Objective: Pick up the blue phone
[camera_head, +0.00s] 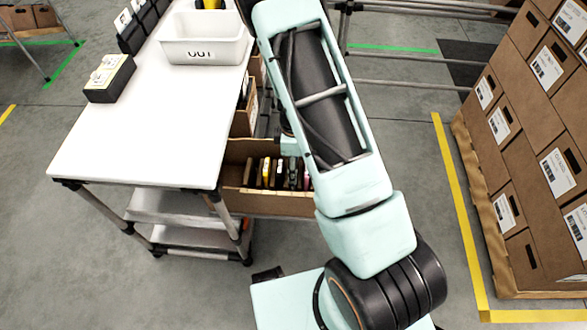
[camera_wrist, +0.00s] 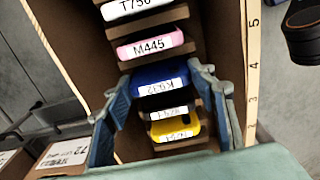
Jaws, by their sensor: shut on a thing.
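The blue phone (camera_wrist: 160,76) stands on edge in a slot of a tilted brown carton (camera_wrist: 80,60), with a white label that appears upside down. My gripper (camera_wrist: 166,82) has its two blue-grey fingers on either end of the blue phone in the wrist view and is shut on it. The phone still sits in line with the other phones in the carton. In the head view, the same carton (camera_head: 290,204) shows beside the white table, with several phones in it.
A pink phone (camera_wrist: 150,45) and a white-labelled phone (camera_wrist: 138,10) stand on one side; a yellow phone (camera_wrist: 176,130) stands on the other. A white table (camera_head: 150,120) carries a white OUT bin (camera_head: 203,54). Stacked boxes (camera_head: 540,150) stand at right. The floor between is clear.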

